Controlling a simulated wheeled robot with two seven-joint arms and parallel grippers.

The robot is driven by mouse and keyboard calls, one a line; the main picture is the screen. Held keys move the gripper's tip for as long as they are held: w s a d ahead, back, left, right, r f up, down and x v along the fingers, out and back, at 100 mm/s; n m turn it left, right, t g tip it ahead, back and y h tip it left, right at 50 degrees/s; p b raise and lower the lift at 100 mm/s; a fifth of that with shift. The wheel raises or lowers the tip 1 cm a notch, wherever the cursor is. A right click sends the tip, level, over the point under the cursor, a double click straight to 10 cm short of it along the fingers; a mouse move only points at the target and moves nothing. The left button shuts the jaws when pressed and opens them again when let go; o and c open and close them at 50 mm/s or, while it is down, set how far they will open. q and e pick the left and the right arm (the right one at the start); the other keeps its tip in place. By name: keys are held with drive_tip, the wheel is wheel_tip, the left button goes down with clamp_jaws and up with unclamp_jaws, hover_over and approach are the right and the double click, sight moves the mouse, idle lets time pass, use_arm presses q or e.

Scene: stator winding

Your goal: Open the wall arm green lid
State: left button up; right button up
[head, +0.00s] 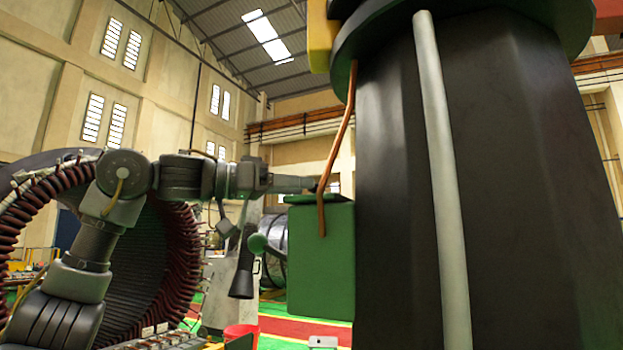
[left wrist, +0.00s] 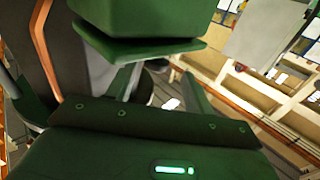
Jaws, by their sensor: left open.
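A green box (head: 320,262) is fixed to the side of a large black column (head: 390,180) in the head view. Its green lid (head: 305,199) lies along the top. The left wrist view shows the box (left wrist: 145,15) and the lid's flat, overhanging edge (left wrist: 140,49) at the top of the picture. My left gripper (head: 305,184) is just above the box's upper left part, close to the lid. Its fingers (left wrist: 165,88) are apart and nothing shows between them. I cannot tell whether a finger touches the lid. My right gripper is not in view.
An orange cable (head: 338,135) hangs from the column over the box. A pale pipe (head: 442,180) runs down the column. A large stator ring with dark red windings (head: 185,265) stands at left, behind my left arm. A red bucket (head: 240,335) is low in the middle.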

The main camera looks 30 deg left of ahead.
use_arm(q)
drive_tip(key=shift+r+p+x, duration=0.2)
drive_tip(key=shift+p+x, duration=0.2)
drive_tip(key=shift+x, duration=0.75)
drive_tip(key=shift+s+d, duration=0.1)
drive_tip(key=shift+d, duration=0.2)
drive_tip(key=shift+s+d, duration=0.1)
drive_tip(key=shift+w, duration=0.3)
drive_tip(key=c, duration=0.6)
clamp_jaws()
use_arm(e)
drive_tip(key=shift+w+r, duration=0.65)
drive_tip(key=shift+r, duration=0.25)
